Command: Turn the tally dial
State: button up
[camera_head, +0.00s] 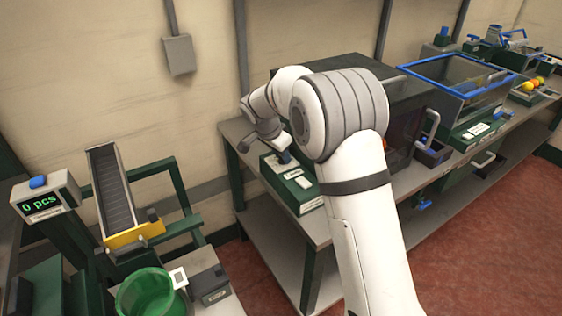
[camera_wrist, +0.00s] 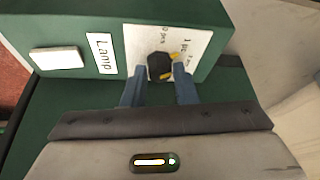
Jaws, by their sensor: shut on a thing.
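The tally dial (camera_wrist: 158,66) is a black knob with yellow marks. It sits on a white plate (camera_wrist: 190,42) with small printed labels, one of which seems to read "1 pc". The plate is on a green box, which also shows in the head view (camera_head: 296,194). My gripper (camera_wrist: 161,72) has its two blue-grey fingers on either side of the knob and is shut on it. In the head view my gripper (camera_head: 284,155) reaches down to the box, and the dial is hidden there.
A white button (camera_wrist: 57,58) sits beside a "Lamp" label (camera_wrist: 101,53) on the box. A display (camera_head: 43,204) at the left reads "0 pcs". A chute (camera_head: 111,190) and green bucket (camera_head: 150,296) stand nearby. A blue-rimmed glass bin (camera_head: 455,72) is farther right.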

jog(key=shift+n+t+y+b, duration=0.3)
jog(key=shift+n+b, duration=0.35)
jog(key=shift+n, duration=0.35)
jog(key=o, duration=1)
jog(key=v, duration=0.8)
jog(key=shift+d, duration=0.1)
jog(key=shift+f, duration=0.1)
